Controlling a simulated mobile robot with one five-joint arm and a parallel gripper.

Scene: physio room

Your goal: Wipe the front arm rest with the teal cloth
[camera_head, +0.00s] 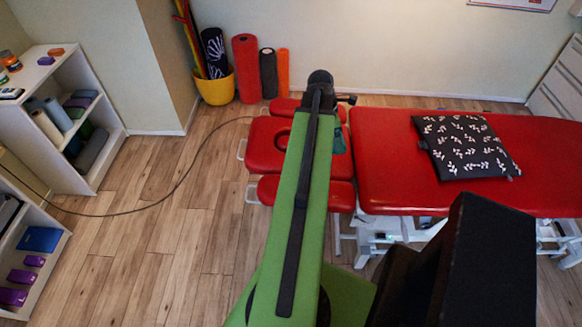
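The front arm rest (268,188) is a red pad at the near side of the red treatment table's head end. My green arm crosses over it and hides its middle. A dark teal patch (339,143), which looks like the teal cloth, shows just right of my arm over the red head section (262,150). Whether it lies there or hangs from my gripper I cannot tell. My gripper (345,99) is at the far end of the arm, mostly hidden behind the wrist; its fingers cannot be made out.
The red treatment table (385,170) carries a black leaf-patterned cushion (465,146). Rolled mats and a yellow bucket (215,88) stand by the back wall. White shelves (105,90) are at left. A dark cable (185,175) crosses the otherwise clear wooden floor.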

